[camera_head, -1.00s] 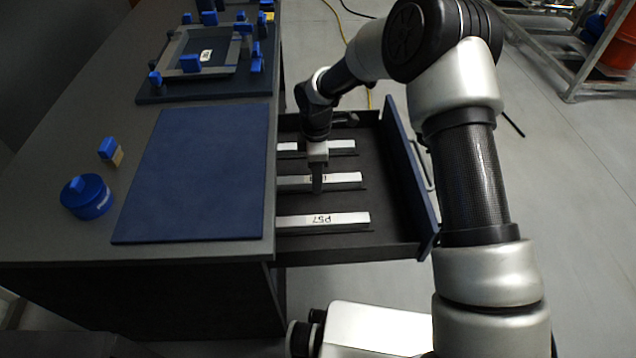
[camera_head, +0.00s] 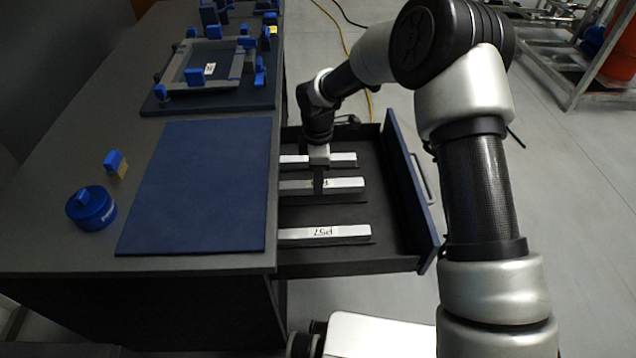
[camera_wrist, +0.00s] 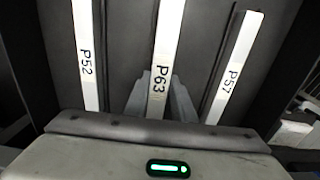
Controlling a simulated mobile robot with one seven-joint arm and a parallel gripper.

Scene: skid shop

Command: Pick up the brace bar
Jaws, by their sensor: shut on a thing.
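Three pale brace bars lie along the open drawer in the head view: a far bar, a middle bar (camera_head: 345,184) and a near bar marked P57 (camera_head: 345,233). In the wrist view they read P52 (camera_wrist: 88,60), P63 (camera_wrist: 166,50) and P57 (camera_wrist: 232,70). My gripper (camera_head: 319,186) points down into the drawer and is shut on the middle bar, P63. The bar looks raised slightly above the drawer floor and roughly level. The fingers partly show beside P63 in the wrist view; their contact is hidden beneath it.
The dark drawer (camera_head: 385,225) stands open, with a blue front panel on its right. The worktop at left holds a blue mat (camera_head: 200,190), a frame fixture (camera_head: 210,65) with blue clamps, and a round blue container (camera_head: 91,209). Open floor lies right of the drawer.

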